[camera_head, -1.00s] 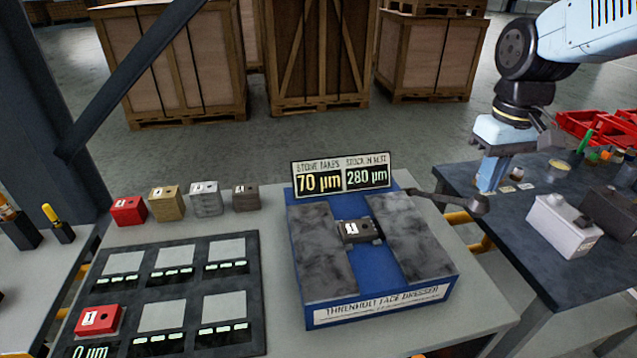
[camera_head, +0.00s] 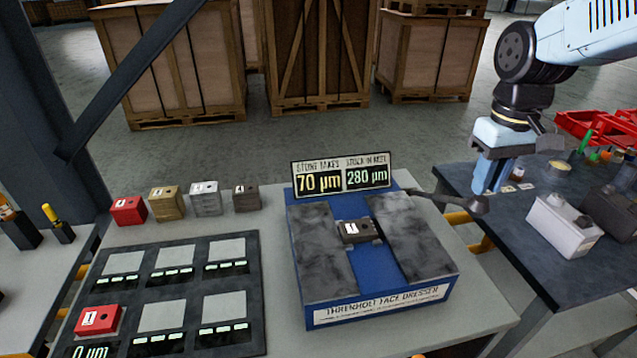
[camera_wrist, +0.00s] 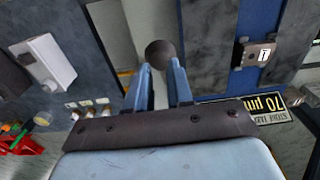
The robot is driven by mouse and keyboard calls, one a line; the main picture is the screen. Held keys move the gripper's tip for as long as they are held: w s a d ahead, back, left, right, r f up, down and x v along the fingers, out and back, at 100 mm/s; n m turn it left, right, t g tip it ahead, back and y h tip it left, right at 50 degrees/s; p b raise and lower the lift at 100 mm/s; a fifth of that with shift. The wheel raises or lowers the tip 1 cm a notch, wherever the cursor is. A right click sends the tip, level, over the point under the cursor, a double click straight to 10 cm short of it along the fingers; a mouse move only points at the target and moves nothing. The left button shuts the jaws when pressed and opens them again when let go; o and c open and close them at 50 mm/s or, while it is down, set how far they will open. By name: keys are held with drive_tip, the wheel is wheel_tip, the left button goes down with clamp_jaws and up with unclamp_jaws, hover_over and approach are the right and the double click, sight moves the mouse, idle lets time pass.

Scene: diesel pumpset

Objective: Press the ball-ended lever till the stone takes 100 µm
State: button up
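The face dresser (camera_head: 325,262) is a blue block with two dark stone faces. Its lever (camera_head: 440,197) sticks out on the right and ends in a dark ball (camera_head: 480,205). A dark block labelled 1 (camera_head: 358,231) sits in the channel between the faces. The display (camera_head: 342,177) reads stone takes 70 µm and stock in nest 280 µm. My gripper (camera_head: 490,190) points down close to the ball. In the wrist view its fingers (camera_wrist: 158,75) are apart, with the ball (camera_wrist: 160,53) at their tips; contact is unclear.
Several labelled blocks, including a red one (camera_head: 128,210), stand behind a dark tray (camera_head: 255,285) at left. Another red block (camera_head: 98,320) sits on the tray. A side table at right carries a white box (camera_head: 562,226). Wooden crates (camera_head: 318,55) stand behind.

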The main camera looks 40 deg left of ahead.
drive_tip(key=shift+f, duration=1.7)
wheel_tip(320, 180, down, 6)
drive_tip(key=s+d, duration=0.1)
drive_tip(key=d, duration=0.1)
drive_tip(key=shift+s+r, duration=0.15)
drive_tip(key=shift+s, duration=0.25)
drive_tip(key=shift+d, duration=0.1)
drive_tip(key=shift+w+a+r, duration=0.3)
drive_tip(key=shift+a+r, duration=0.05)
drive_tip(key=shift+r, duration=1.75)
drive_tip(key=shift+w+a+r, duration=0.35)
drive_tip(key=shift+a+r, duration=0.05)
drive_tip(key=shift+r, duration=1.7)
drive_tip(key=shift+w+a+r, duration=0.3)
drive_tip(key=shift+a+r, duration=0.05)
drive_tip(key=shift+r, duration=1.75)
drive_tip(key=shift+d, duration=0.1)
